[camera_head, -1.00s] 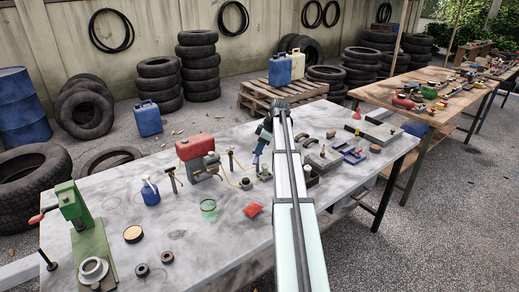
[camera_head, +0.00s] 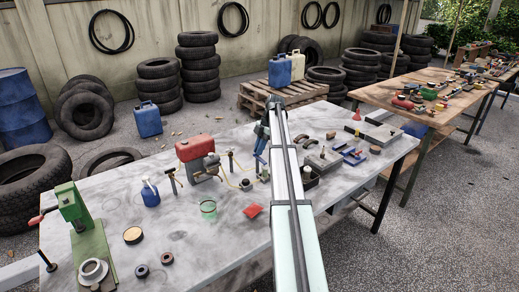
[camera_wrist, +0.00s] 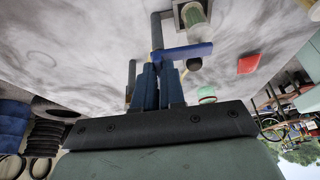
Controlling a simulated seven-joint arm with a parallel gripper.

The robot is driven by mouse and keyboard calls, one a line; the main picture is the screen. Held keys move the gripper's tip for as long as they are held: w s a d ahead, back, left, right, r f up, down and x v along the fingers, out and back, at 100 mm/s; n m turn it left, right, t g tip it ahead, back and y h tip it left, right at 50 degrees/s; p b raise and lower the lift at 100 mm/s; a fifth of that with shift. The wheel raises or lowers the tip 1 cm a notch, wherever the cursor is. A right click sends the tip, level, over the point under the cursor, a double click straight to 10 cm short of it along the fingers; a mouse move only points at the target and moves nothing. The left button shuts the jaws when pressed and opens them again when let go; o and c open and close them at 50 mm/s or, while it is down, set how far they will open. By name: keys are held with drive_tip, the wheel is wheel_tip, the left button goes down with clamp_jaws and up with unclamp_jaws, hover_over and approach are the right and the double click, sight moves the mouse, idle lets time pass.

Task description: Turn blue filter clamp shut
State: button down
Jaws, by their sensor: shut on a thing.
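The blue filter clamp (camera_wrist: 190,52) shows in the wrist view as a flat blue bar running to the right from a dark upright post (camera_wrist: 157,30). My gripper (camera_wrist: 157,62) has its blue fingers close together at the bar's left end, by the post, and is shut on it. The exact contact is partly hidden by the fingers. In the head view my gripper (camera_head: 260,150) points down over the marble-topped bench, right of the red compressor (camera_head: 194,148). The clamp cannot be told apart from the fingers there.
A red dish (camera_head: 252,210), a green cup (camera_head: 208,208) and a blue bottle (camera_head: 150,193) stand on the bench nearby. A green press (camera_head: 88,235) stands at the left. Blocks and blue parts (camera_head: 352,155) lie to the right.

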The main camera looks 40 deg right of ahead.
drive_tip(key=shift+n, duration=0.4)
drive_tip(key=c, duration=1.2)
unclamp_jaws()
drive_tip(key=shift+v, duration=3.8)
drive_tip(key=shift+w, duration=0.1)
